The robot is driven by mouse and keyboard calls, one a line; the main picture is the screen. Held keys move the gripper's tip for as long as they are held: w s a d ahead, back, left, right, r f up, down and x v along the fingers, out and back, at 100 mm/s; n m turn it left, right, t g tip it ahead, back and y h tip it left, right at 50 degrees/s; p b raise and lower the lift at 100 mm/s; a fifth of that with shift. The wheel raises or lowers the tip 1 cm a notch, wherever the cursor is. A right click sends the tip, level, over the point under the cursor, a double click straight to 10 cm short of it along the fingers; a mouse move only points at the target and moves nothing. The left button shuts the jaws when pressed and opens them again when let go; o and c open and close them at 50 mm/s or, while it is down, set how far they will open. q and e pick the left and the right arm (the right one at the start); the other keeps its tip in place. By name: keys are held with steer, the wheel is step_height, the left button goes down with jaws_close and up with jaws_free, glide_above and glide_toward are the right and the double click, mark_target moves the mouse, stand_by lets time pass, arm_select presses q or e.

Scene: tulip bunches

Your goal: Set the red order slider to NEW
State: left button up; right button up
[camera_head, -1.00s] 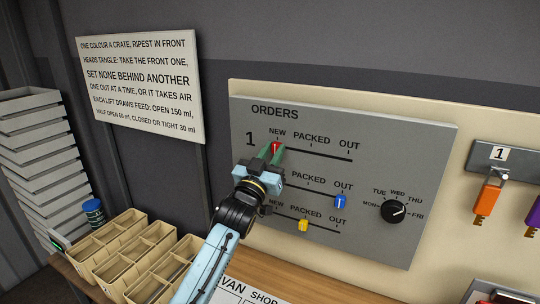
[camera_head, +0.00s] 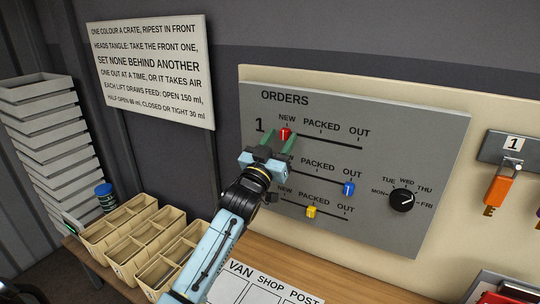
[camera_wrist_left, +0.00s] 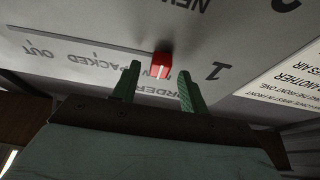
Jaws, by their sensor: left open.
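The grey ORDERS panel (camera_head: 420,150) carries three horizontal slider slots. The red slider knob (camera_head: 285,133) sits at the left end of the top slot, under the NEW label. It also shows in the left wrist view (camera_wrist_left: 161,66), just beyond the fingertips. My left gripper (camera_head: 279,142) is open, its green fingers pointing at the panel just below the red knob. In the left wrist view the fingers (camera_wrist_left: 158,82) stand to either side of the knob's line, apart from it. My right gripper is not in view.
A blue knob (camera_head: 349,188) is at OUT on the middle slot and a yellow knob (camera_head: 311,212) near PACKED on the bottom slot. A black day dial (camera_head: 402,200) is at the right. Tan crates (camera_head: 125,240) stand at the lower left.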

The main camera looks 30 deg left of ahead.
arm_select(q)
steer(key=b+v, duration=0.2)
steer(key=v, duration=1)
steer(key=shift+s, duration=0.45)
steer(key=shift+f, duration=0.1)
